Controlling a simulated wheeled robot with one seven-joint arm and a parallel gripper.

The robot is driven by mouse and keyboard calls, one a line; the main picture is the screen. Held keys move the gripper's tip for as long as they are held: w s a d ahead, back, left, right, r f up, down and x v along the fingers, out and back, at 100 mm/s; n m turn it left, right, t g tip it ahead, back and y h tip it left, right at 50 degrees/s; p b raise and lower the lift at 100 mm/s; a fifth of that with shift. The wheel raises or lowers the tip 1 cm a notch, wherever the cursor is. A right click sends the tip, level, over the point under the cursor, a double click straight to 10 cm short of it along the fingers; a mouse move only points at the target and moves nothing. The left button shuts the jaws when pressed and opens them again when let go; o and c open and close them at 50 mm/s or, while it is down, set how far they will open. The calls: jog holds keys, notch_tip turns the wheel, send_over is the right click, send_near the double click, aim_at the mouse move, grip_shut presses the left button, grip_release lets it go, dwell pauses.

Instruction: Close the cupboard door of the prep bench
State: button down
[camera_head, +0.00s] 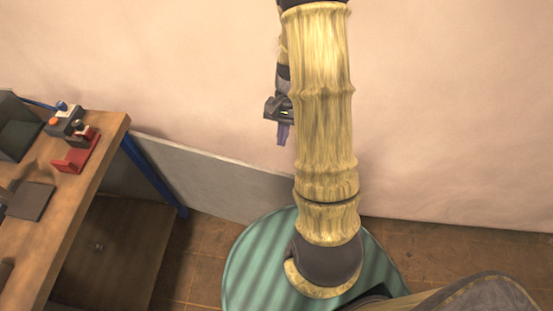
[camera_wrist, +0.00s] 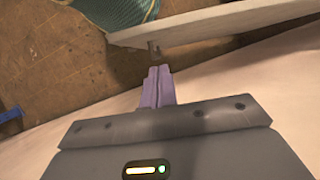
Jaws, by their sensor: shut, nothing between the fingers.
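The prep bench (camera_head: 62,220) stands at the left with a wooden top and blue leg. A flat grey panel (camera_head: 215,180), which looks like its cupboard door, stands swung out from the bench toward the wall. In the wrist view the pale door (camera_wrist: 215,24) crosses the upper right, with a small handle-like stub (camera_wrist: 154,47) near its end. My gripper (camera_head: 283,140) hangs fingers down near the wall, beside the door's outer end. Its purple fingers (camera_wrist: 158,72) are shut and empty, close to the stub; contact cannot be told. My arm hides part of the door's end.
The bench top carries a red holder (camera_head: 76,158), a small device with an orange knob (camera_head: 58,121), a dark bin (camera_head: 18,130) and a dark plate (camera_head: 30,200). A brown panel (camera_head: 110,250) shows below the top. The pale wall (camera_head: 450,120) is close behind my gripper.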

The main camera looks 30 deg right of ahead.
jog(key=x, duration=1)
jog(key=shift+s+b, duration=0.35)
jog(key=shift+w+a, duration=0.1)
jog(key=shift+a, duration=0.05)
